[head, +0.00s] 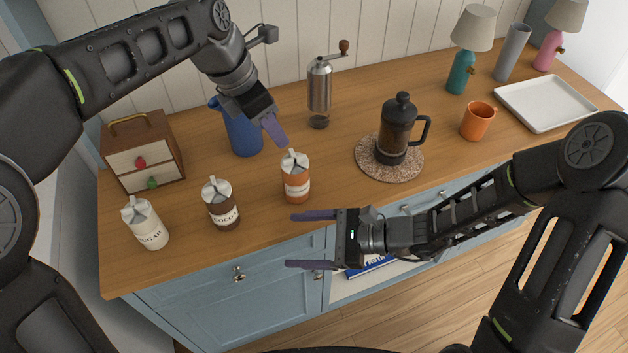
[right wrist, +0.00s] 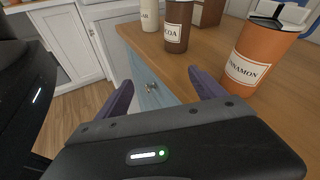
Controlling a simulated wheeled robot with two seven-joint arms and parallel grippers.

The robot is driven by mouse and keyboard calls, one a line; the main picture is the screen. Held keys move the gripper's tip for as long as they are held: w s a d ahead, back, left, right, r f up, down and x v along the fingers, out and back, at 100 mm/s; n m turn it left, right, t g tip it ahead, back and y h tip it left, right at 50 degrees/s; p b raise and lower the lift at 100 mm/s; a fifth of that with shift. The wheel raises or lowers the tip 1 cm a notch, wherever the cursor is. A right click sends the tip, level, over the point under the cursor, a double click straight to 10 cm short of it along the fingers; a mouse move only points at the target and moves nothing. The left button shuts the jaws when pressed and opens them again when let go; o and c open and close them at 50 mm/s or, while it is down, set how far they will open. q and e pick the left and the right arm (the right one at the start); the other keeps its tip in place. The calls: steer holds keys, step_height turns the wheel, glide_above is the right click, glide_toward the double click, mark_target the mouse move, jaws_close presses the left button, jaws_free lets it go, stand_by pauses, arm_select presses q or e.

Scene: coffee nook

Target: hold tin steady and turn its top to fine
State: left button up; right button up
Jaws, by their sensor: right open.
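Three tins with pale tops stand along the counter's front left. The orange cinnamon tin (head: 296,188) is the rightmost of them, upright, and is large at the right of the right wrist view (right wrist: 256,62). The brown cocoa tin (head: 223,213) and white sugar tin (head: 149,232) stand to its left. The tops' settings are too small to read. My left gripper (head: 276,133) hangs just above and behind the cinnamon tin, not touching it; its finger gap is hidden. My right gripper (head: 289,240) is open and empty in front of the counter edge, below the cinnamon tin.
A blue jug (head: 242,137) and a steel grinder (head: 319,92) stand behind the tins. A French press (head: 396,130) on a round mat (head: 414,172) is to the right, with an orange mug (head: 478,121) beyond. A small drawer box (head: 143,156) stands at left.

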mark_target(306, 178)
steer(key=w+d+r+m+t+h, duration=0.1)
steer(key=w+d+r+t+h, duration=0.1)
steer(key=w+d+r+t, duration=0.65)
steer(key=a+f+m, duration=0.1)
steer(key=m, duration=0.1)
steer(key=w+a+f+m+y, duration=0.1)
steer(key=a+m, duration=0.1)
steer(key=w+a+f+m, duration=0.1)
steer(key=shift+w+a+f+m, duration=0.1)
steer(key=shift+a+f+m, duration=0.05)
steer(key=shift+f+m, duration=0.25)
steer(key=shift+w+a+m+y, duration=0.15)
steer(key=shift+a+m+y, duration=0.15)
steer(key=shift+a+m, duration=0.25)
steer(key=shift+d, duration=0.1)
steer(key=shift+w, duration=0.1)
steer(key=x, duration=0.7)
steer(key=shift+w+a, duration=0.2)
steer(key=shift+a, duration=0.1)
steer(key=shift+c, duration=0.3)
